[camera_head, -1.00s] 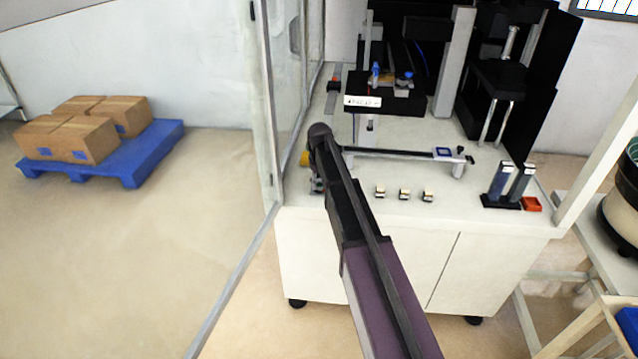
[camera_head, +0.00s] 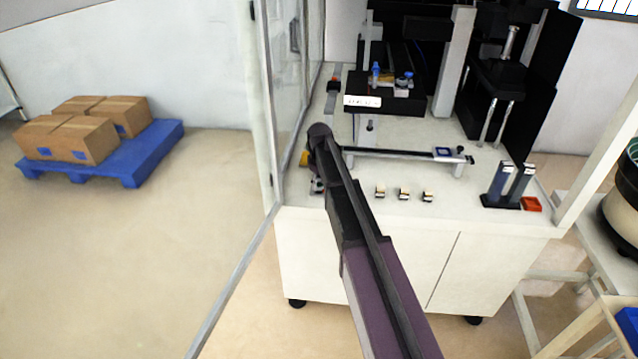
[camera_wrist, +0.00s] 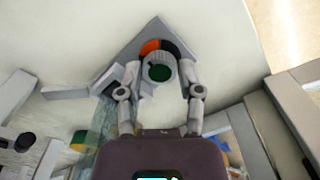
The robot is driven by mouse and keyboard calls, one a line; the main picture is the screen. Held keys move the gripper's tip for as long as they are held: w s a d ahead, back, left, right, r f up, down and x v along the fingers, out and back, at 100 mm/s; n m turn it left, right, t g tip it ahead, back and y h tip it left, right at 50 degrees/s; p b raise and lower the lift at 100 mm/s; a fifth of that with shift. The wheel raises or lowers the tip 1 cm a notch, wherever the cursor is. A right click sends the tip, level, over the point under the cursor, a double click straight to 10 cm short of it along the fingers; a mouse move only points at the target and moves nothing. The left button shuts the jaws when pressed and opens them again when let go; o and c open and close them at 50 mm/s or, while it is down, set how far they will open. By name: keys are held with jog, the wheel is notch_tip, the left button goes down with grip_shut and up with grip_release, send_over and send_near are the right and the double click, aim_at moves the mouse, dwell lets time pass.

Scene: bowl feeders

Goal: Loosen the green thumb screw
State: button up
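The green thumb screw (camera_wrist: 160,73) shows in the wrist view as a round dark-green face with a grey rim, on a grey angled plate (camera_wrist: 128,50). An orange and black part (camera_wrist: 151,47) sits right behind it. My gripper (camera_wrist: 160,70) has one finger on each side of the screw. The fingers are apart, and a narrow gap seems to show on each side; contact cannot be made out. In the head view my arm covers the screw, and only a bit of my gripper (camera_head: 317,186) shows at the bench's left front corner.
The white bench (camera_head: 350,215) carries a long rail (camera_head: 400,153), several small clamps (camera_head: 403,194) and two upright blocks (camera_head: 510,182) beside a red tray (camera_head: 532,204). A glass panel (camera_head: 290,90) stands close on the left. Boxes on a blue pallet (camera_head: 160,150) lie farther left.

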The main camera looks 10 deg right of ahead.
aim_at(319, 184)
jog(key=shift+o, duration=1.3)
jog(key=shift+m, duration=0.4)
jog(key=m, duration=1.5)
notch_tip(319, 184, up, 14)
jog(key=p, duration=1.4)
jog(key=s+r+n+p, duration=0.1)
jog(key=s+n, duration=0.7)
jog(key=s, duration=1.8)
jog(key=shift+s, duration=0.3)
